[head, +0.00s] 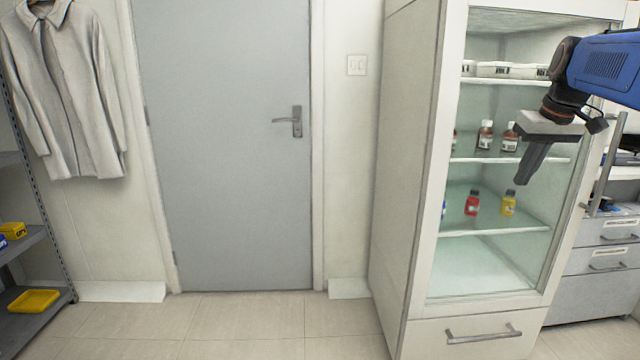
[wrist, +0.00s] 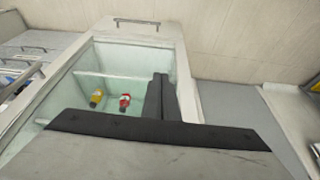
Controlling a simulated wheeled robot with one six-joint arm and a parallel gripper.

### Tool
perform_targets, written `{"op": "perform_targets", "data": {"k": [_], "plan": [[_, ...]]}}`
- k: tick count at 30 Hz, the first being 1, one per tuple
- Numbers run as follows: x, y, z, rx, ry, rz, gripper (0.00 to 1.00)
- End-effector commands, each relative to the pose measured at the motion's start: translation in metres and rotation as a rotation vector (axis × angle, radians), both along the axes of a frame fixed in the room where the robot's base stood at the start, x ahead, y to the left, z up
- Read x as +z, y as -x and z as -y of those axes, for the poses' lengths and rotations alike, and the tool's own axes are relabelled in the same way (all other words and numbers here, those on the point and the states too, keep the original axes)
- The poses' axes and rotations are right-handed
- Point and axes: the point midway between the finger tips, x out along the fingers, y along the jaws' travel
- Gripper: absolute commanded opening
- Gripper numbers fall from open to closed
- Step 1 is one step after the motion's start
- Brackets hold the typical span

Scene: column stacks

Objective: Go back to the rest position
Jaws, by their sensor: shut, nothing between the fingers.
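My gripper (head: 524,172) is at the upper right of the head view, in front of the glass-fronted cabinet (head: 411,190). Its fingers point down, pressed together and empty. In the wrist view the shut gripper (wrist: 159,82) stands out over the cabinet front, with the cabinet's drawer handle (wrist: 137,24) at the top. My blue arm reaches in from the right edge of the head view.
The cabinet holds a red bottle (head: 472,203), a yellow bottle (head: 508,203), brown bottles (head: 485,135) and white boxes. A grey door (head: 225,150) and a hanging coat (head: 65,90) are left. A shelf rack (head: 40,240) stands far left. The floor (head: 230,330) is clear.

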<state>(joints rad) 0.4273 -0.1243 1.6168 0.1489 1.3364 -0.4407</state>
Motion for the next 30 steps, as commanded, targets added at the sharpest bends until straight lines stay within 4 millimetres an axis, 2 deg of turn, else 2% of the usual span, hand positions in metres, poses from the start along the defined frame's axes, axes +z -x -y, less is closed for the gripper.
{"op": "perform_targets", "data": {"k": [1, 6, 15, 24, 30], "plan": [[-0.007, 0.014, -0.018, 0.003, 0.001, 0.002, 0.00], [-0.036, 0.055, -0.064, -0.003, 0.005, 0.007, 0.00], [-0.102, 0.137, -0.128, -0.008, 0.009, 0.025, 0.00], [-0.186, 0.221, -0.171, -0.003, 0.011, 0.047, 0.00], [-0.236, 0.263, -0.184, 0.001, 0.007, 0.061, 0.00]]}}
